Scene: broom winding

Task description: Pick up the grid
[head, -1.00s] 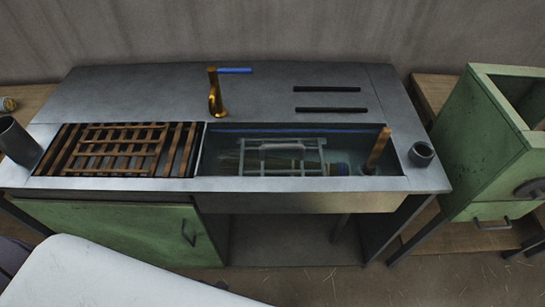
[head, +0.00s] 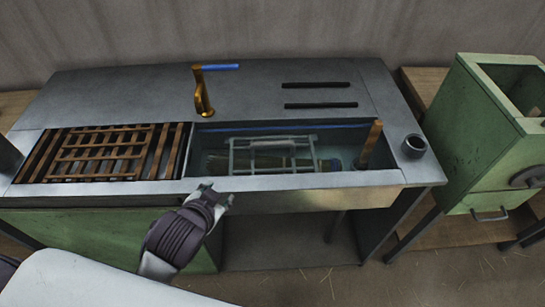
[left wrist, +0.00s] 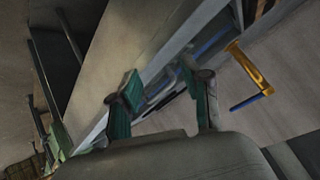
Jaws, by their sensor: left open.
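A pale metal grid (head: 273,147) with a raised handle lies in the water-filled sink basin (head: 350,180), over a bundle of broom straw (head: 218,162). My left gripper (head: 217,194) is open and empty at the front edge of the sink, below and left of the grid in the head view. In the left wrist view, its two green-tipped fingers (left wrist: 162,90) stand apart with nothing gripped between them. The grid is hard to make out in that view. My right gripper is out of view.
A wooden slatted rack (head: 100,155) covers the left of the counter. A brass tap (head: 202,95) with a blue lever stands behind the basin. A wooden post (head: 370,145) stands at the basin's right, beside a dark cup (head: 414,146). A green cabinet (head: 490,130) stands at right.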

